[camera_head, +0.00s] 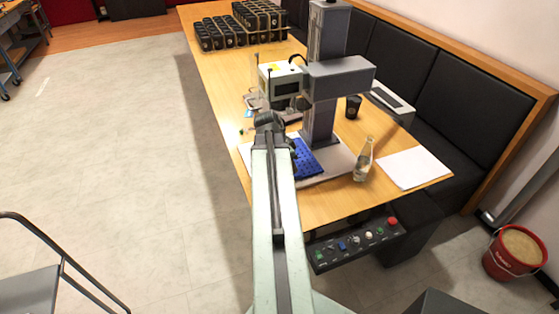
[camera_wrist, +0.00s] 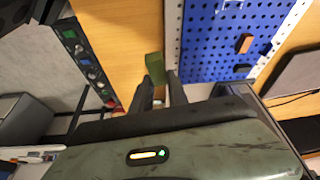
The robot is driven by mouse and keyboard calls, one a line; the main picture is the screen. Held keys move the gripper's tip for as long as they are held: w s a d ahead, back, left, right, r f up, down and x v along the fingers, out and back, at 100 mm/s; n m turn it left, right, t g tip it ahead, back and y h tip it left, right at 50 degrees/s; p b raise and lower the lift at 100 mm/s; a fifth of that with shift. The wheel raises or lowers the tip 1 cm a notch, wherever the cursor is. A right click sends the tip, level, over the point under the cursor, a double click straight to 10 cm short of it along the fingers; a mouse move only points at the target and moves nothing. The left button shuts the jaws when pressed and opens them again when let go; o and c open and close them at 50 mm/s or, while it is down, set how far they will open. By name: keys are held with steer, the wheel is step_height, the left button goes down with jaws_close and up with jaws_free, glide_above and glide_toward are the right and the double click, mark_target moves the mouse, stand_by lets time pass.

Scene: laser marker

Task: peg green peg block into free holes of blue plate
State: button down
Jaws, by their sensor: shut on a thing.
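The blue plate (camera_head: 308,162) lies on the base of the laser marker, partly hidden behind my arm in the head view. In the wrist view the plate (camera_wrist: 205,45) shows rows of small holes at upper right. My gripper (camera_wrist: 160,88) is shut on a green peg block (camera_wrist: 154,68), which stands out past the fingertips. The block shows against bare wood, left of the plate's pale border, apart from the holes. Its pegs cannot be made out. In the head view my gripper (camera_head: 270,122) is hard to make out at the arm's end.
The laser marker's column (camera_head: 320,115) stands behind the plate. A glass bottle (camera_head: 363,160) and white paper (camera_head: 413,168) are to the right. A button panel (camera_head: 357,245) hangs at the front.

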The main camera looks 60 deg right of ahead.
steer(key=w+d+f+n+t+y+b, duration=0.1)
steer(key=w+d+f+n+t+b, duration=0.4)
steer(key=n, duration=1.1)
steer(key=w+d, duration=0.1)
steer(key=w, duration=0.2)
steer(key=shift+d+f+t, duration=0.25)
steer(key=shift+f+t, duration=0.15)
steer(key=shift+f, duration=0.1)
step_height(320, 180, down, 6)
steer(key=b, duration=0.6)
steer(key=shift+w+f+b, duration=0.1)
steer(key=shift+f+b, duration=0.55)
steer(key=c, duration=1.2)
jaws_free()
